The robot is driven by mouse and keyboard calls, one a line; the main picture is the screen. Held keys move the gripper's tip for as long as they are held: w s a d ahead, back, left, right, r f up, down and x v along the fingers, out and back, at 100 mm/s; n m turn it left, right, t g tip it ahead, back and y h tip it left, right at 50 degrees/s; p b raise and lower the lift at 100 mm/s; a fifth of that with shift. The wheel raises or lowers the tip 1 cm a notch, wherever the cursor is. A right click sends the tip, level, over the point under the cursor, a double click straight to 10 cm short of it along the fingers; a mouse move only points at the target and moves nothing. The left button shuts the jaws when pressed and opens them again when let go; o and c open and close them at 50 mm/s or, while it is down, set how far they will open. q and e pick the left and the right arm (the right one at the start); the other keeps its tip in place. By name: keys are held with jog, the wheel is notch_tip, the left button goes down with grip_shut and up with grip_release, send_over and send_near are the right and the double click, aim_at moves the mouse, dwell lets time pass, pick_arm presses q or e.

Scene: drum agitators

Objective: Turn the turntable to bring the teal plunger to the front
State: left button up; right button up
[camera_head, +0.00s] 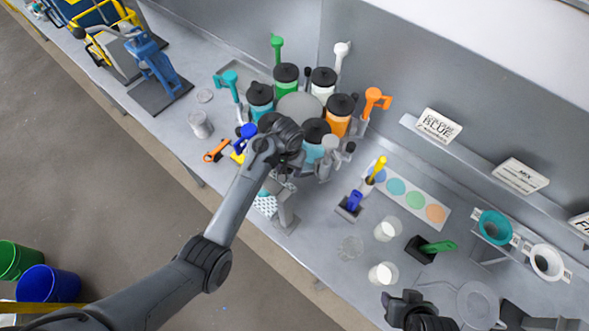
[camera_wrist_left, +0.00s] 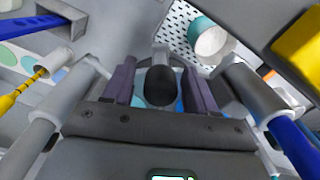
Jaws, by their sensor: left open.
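The turntable (camera_head: 299,106) has a round grey centre ringed by canisters with black lids, including teal, green, white, orange and light blue ones. The teal plunger (camera_head: 230,82) sticks out at the left side of the ring, beside the teal canister (camera_head: 260,97). My left gripper (camera_head: 284,160) is at the front of the turntable, and its arm hides part of the front canisters. In the left wrist view its two fingers (camera_wrist_left: 160,84) stand apart on either side of a dark rounded knob (camera_wrist_left: 160,87); whether they touch it I cannot tell. My right gripper (camera_head: 408,303) is at the lower right, mostly cropped.
Green (camera_head: 277,45), white (camera_head: 341,52) and orange (camera_head: 375,99) plungers also ring the turntable. A blue plunger (camera_head: 246,133) is near my left wrist. A clear jar (camera_head: 199,125) stands left of the turntable.

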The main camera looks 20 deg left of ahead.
pick_arm(q)
jog(key=shift+f, duration=0.65)
jog(key=shift+c, duration=0.2)
grip_shut()
